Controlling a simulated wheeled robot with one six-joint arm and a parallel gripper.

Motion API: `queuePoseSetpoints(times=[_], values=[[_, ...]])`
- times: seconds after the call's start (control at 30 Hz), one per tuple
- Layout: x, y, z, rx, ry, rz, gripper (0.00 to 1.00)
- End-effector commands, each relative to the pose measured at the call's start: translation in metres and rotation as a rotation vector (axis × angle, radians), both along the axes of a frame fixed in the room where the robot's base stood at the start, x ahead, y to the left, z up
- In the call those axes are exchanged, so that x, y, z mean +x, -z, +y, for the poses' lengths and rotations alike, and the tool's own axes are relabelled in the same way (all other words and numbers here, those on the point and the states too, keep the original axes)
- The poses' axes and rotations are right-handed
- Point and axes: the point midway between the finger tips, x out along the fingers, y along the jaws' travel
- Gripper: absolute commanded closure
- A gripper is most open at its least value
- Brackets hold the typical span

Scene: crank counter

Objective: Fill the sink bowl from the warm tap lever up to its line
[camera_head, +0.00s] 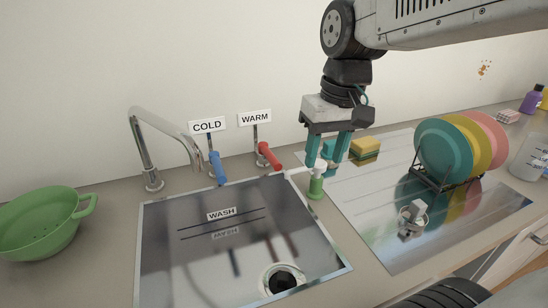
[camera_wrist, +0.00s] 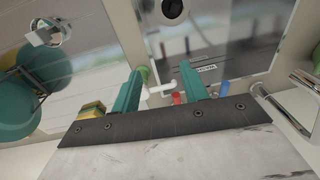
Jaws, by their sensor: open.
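The red warm tap lever (camera_head: 268,155) sits behind the sink under the WARM sign (camera_head: 255,118); it also shows in the wrist view (camera_wrist: 176,98). The blue cold lever (camera_head: 218,168) is to its left. The sink bowl (camera_head: 190,265) is shiny metal, with a WASH label and dark lines on its back wall. Its drain (camera_head: 284,281) shows as a dark hole. No stream falls from the curved spout (camera_head: 148,140); I cannot tell whether water lies in the bowl. My gripper (camera_head: 322,168) is open, right of the red lever, above a green soap pump (camera_head: 316,187), apart from the lever.
A small grey piece with a round base (camera_head: 412,216) lies on the metal drainboard (camera_head: 375,225). A rack of coloured plates (camera_head: 442,155) stands at the right, a yellow sponge (camera_head: 365,148) behind my gripper. A green colander (camera_head: 40,225) is at the far left.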

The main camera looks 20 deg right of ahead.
Motion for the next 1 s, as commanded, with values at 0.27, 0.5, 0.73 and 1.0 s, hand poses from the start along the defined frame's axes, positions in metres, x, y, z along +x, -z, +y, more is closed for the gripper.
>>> queuePoseSetpoints(times=[0.27,0.5,0.73,1.0], values=[[0.126,0.026,0.004,0.075,0.003,0.048,0.56],[0.186,0.054,0.003,0.111,0.011,0.063,0.56],[0.196,0.074,0.005,0.118,0.014,0.066,0.56],[0.195,0.116,0.013,0.118,0.014,0.067,0.56]])
